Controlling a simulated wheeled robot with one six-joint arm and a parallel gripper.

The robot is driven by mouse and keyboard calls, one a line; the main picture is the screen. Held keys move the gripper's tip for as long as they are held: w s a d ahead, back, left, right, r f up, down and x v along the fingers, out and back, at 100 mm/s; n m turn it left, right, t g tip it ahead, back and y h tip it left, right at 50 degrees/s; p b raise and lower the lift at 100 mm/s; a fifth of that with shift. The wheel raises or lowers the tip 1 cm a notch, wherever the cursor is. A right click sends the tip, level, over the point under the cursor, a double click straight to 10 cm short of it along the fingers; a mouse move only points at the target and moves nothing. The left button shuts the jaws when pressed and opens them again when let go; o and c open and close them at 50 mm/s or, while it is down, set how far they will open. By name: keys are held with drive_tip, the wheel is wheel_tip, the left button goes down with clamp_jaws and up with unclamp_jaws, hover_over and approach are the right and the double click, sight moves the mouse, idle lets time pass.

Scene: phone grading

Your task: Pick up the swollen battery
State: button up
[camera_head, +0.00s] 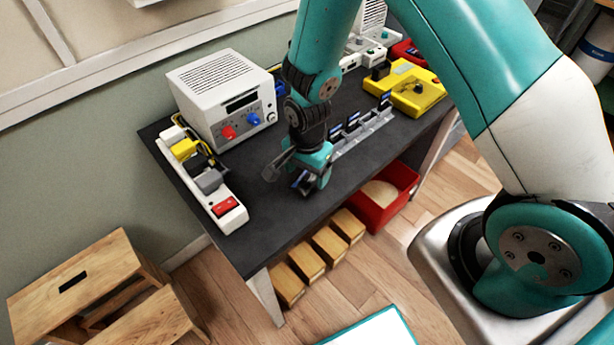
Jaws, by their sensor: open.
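My gripper (298,180) is open and low over the dark workbench (262,215), left of the grey rack. A small dark item with a bluish face (304,183) shows between or just below its fingers. It may be a battery, but the gripper partly hides it and I cannot tell whether it touches the fingers. Several dark batteries with blue tops stand upright in the grey slotted rack (362,133), one of them at its right end (385,101). I cannot tell from this view which battery is swollen.
A white power supply (222,95) and a power strip (228,211) with plugs stand left of my gripper. A yellow device (415,92) sits at the back right. A red bin (402,180) and wooden blocks (328,243) are below the bench. The bench's front left is clear.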

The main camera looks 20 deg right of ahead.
drive_tip(key=shift+f, duration=1.05)
drive_tip(key=c, duration=1)
